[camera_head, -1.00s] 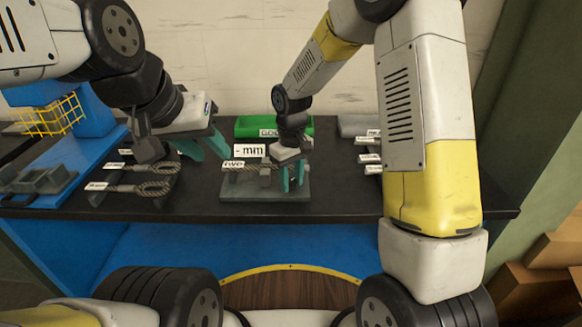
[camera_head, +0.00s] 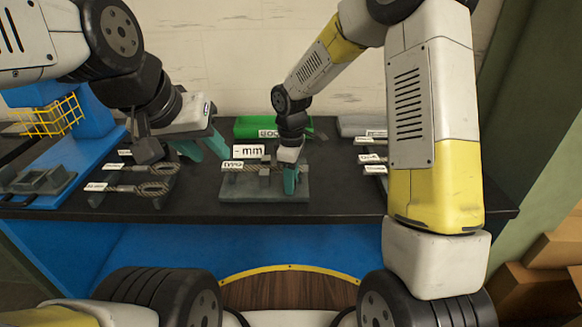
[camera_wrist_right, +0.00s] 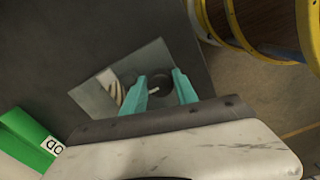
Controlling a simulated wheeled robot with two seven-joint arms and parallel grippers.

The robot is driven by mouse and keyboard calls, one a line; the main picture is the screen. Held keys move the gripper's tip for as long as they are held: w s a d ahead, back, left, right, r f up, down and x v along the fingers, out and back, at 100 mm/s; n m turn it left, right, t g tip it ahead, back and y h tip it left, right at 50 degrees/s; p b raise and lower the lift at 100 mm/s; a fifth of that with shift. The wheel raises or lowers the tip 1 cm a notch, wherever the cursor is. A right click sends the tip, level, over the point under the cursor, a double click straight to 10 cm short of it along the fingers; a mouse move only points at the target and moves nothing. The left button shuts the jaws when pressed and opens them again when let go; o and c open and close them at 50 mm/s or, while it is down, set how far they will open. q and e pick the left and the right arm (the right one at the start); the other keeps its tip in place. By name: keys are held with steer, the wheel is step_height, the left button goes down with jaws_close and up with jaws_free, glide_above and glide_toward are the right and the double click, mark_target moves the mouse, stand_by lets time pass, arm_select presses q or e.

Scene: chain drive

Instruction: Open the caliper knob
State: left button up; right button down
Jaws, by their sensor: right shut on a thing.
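The caliper stand (camera_head: 240,195) sits on the dark table, with a rope-like piece (camera_head: 245,168) lying along it. A sign reading "- mm" (camera_head: 249,152) stands behind it. My right gripper (camera_head: 291,184) reaches down at the stand's right end. In the right wrist view, its teal fingers (camera_wrist_right: 160,87) are shut on either side of a dark round knob (camera_wrist_right: 158,84), which has a pale mark. In the head view the knob is hidden by the fingers. My left gripper (camera_head: 207,150) is open and empty, above the table left of the stand.
Labelled rope loops (camera_head: 154,189) lie on a rack at the left. A green bin (camera_head: 250,127) stands behind the stand, and a grey bin (camera_head: 352,127) to its right. Several white labels (camera_head: 370,158) are at the right. Table between stand and right labels is clear.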

stand_by(0.4)
steer(key=c, duration=0.9)
jaws_free()
steer(key=shift+r, duration=0.1)
steer(key=shift+c, duration=0.2)
steer(key=shift+w, duration=0.1)
